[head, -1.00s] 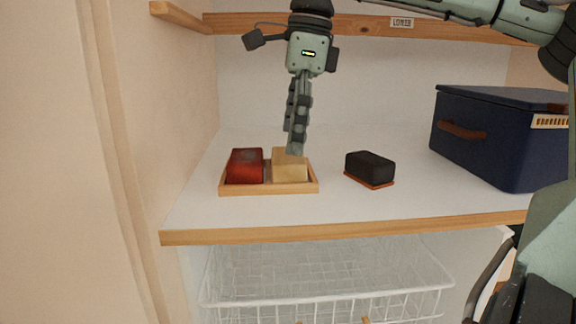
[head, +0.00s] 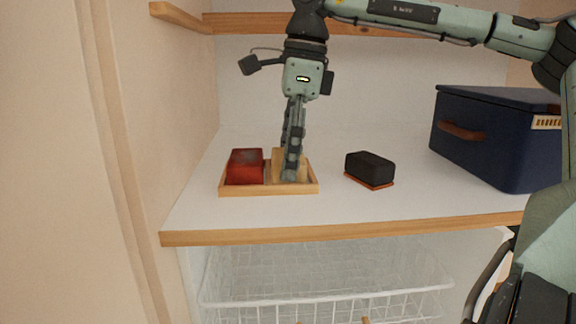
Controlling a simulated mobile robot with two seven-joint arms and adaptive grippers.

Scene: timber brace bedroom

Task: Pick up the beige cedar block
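The beige cedar block (head: 278,164) sits in the right part of a shallow wooden tray (head: 268,190) on the white shelf. My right gripper (head: 289,172), on the arm coming in from the right, points down over the block, with its fingers in front of it and alongside it. The fingers hide much of the block. They overlap edge-on from this side, so I cannot see the gap between them or whether they touch the block. My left gripper is not in view.
A red block (head: 245,166) sits in the tray's left part, close to the gripper. A black brush (head: 370,168) with a brown base lies to the right. A navy storage box (head: 490,138) stands further right. A white wire basket (head: 330,280) is below the shelf.

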